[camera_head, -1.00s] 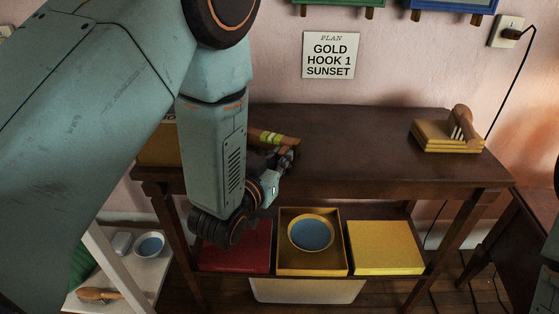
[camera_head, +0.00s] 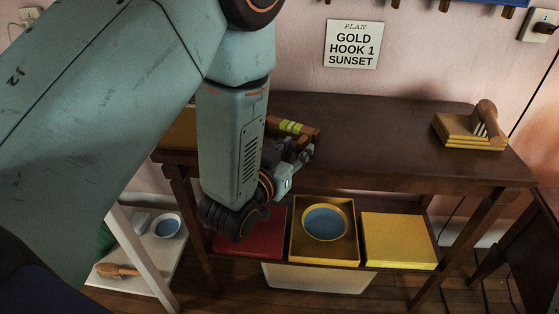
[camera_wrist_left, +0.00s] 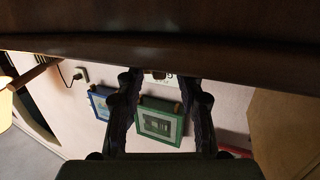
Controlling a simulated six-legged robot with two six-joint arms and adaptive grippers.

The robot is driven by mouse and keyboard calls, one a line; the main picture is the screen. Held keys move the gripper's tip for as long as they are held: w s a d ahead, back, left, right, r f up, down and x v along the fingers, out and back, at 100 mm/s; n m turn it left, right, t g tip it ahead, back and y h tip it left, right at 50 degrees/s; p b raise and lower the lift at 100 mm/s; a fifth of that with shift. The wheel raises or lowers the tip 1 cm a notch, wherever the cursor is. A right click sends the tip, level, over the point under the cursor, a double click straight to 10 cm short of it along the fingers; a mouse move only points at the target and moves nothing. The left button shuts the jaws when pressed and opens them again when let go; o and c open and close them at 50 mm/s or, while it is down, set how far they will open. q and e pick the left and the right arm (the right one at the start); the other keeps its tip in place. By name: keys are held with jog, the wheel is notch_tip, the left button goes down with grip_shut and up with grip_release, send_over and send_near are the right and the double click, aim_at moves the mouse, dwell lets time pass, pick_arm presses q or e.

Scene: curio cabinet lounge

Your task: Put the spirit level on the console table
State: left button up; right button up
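The spirit level (camera_head: 292,127), a wooden bar with yellow-green vials, appears to lie on the left part of the dark console table (camera_head: 390,135) in the head view. My arm hides its left end. My left gripper (camera_head: 301,153) is just in front of the level, near the table's front edge; I cannot tell if they touch. In the left wrist view the two fingers (camera_wrist_left: 164,97) stand apart with nothing seen gripped between them. The table's brown surface (camera_wrist_left: 160,50) fills the top there. My right gripper is not in view.
A brush on a yellow block (camera_head: 472,127) stands at the table's right end. The middle top is clear. Below are a red box (camera_head: 250,243), a yellow tray with a blue bowl (camera_head: 325,224) and a yellow box (camera_head: 400,240). A white shelf (camera_head: 155,270) stands lower left.

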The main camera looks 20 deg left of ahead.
pick_arm(q)
jog(key=s+a+r+p, duration=0.1)
jog(key=s+p, duration=0.2)
jog(key=s, duration=0.7)
jog(key=shift+a+r+p, duration=0.15)
jog(key=shift+r+p, duration=0.15)
jog(key=shift+p, duration=0.05)
jog(key=s+a+f+n+g+y, duration=0.1)
jog(key=s+a+f+g, duration=0.1)
jog(key=s+f+g, duration=0.45)
jog(key=s+a+f+g+y, duration=0.1)
jog(key=s+f+g, duration=0.15)
jog(key=f, duration=0.75)
jog(key=s+f+g, duration=0.3)
jog(key=s, duration=0.5)
jog(key=s+a+f+g, duration=0.1)
jog(key=s+f+g, duration=0.3)
jog(key=s, duration=0.4)
jog(key=shift+s+f+n, duration=0.2)
jog(key=shift+n, duration=0.2)
